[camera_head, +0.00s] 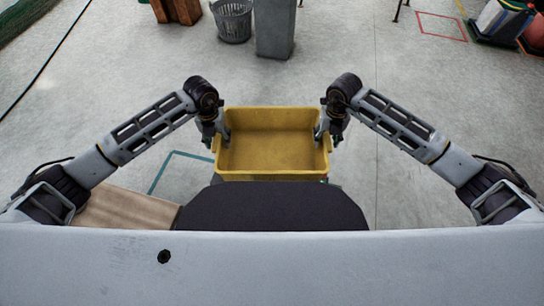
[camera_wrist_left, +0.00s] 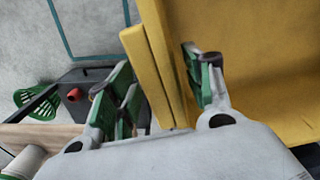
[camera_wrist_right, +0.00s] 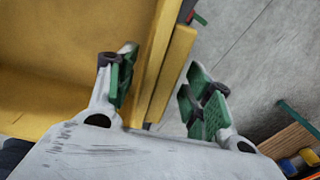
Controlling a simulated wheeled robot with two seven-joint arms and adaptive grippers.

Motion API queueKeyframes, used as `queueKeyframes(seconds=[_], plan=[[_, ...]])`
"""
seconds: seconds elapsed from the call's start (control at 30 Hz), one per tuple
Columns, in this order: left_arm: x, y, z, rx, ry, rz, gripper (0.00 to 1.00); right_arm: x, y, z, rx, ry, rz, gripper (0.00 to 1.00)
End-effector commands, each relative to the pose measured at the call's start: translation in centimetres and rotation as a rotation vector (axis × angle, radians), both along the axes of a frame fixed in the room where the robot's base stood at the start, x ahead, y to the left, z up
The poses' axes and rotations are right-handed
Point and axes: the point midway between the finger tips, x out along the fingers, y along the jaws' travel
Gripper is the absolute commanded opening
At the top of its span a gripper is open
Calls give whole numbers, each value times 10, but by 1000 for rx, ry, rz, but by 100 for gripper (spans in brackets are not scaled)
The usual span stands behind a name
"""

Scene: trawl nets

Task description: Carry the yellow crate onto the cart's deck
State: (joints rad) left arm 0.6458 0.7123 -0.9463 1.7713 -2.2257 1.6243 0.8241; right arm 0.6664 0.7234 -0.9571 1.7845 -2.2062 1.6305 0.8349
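The yellow crate (camera_head: 271,150) is upright and looks empty, in the middle of the head view between my two hands. My left gripper (camera_head: 220,134) is at its left end and my right gripper (camera_head: 325,132) at its right end. What lies under the crate is hidden. I cannot make out the cart's deck clearly.
A wooden board (camera_head: 125,208) lies at the lower left. A dark box (camera_wrist_left: 85,88) and a green basket (camera_wrist_left: 36,102) show in the left wrist view. Open concrete floor lies on both sides.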

Motion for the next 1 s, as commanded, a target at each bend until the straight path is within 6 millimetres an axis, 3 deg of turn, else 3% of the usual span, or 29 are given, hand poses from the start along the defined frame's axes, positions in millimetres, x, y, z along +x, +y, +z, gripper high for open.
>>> queueKeyframes(seconds=[0.47, 1.0], plan=[[1, -1, 14, -4, -2, -2, 51, 0, 1, 0, 3, 0, 2, 51], [1, -1, 88, -2, -2, -2, 51, 0, 2, 0, 3, 0, 2, 51]])
